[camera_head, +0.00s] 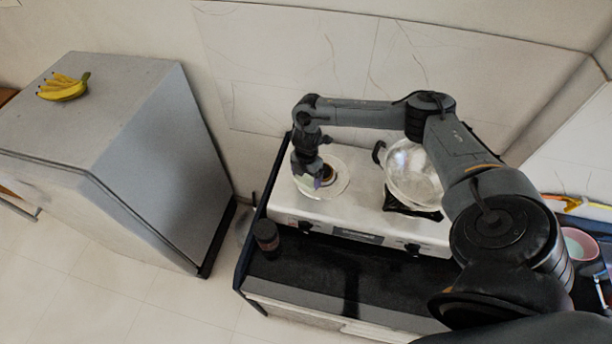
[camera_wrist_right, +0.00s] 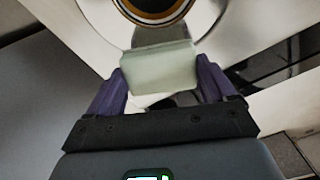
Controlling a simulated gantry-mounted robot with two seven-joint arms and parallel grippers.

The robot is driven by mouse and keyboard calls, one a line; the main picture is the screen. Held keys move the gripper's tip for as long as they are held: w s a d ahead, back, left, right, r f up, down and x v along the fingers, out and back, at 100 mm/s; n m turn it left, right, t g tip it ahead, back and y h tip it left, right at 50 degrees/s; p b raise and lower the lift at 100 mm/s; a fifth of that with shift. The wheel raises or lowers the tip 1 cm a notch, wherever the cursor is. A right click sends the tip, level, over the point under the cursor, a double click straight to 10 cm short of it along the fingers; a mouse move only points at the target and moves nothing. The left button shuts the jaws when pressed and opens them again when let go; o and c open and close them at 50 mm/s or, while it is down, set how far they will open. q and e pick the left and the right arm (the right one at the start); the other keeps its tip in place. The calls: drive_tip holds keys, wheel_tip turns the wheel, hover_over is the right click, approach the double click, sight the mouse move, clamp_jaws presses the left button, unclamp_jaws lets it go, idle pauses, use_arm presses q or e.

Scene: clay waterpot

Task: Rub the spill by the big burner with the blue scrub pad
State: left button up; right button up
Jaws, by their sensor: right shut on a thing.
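My right gripper (camera_head: 314,178) is over the left burner (camera_head: 329,174) of the white stove (camera_head: 360,212). In the right wrist view its purple fingers are shut on a pale grey-green block-like pad (camera_wrist_right: 160,68); it does not look blue there. In the head view the pad (camera_head: 303,186) is a small pale patch under the gripper. The pad is just beside the burner's dark and orange ring (camera_wrist_right: 152,10); I cannot tell whether it touches the stove. I cannot make out a spill. My left gripper is not in view.
A glass-like pan (camera_head: 412,172) sits on the right burner. A dark jar (camera_head: 266,236) stands on the black counter by the stove's front left corner. Bananas (camera_head: 63,88) lie on the grey fridge (camera_head: 120,110). A pink bowl (camera_head: 577,245) is at far right.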

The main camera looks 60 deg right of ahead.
drive_tip(key=shift+r+p, duration=1.5)
drive_tip(key=shift+r, duration=0.25)
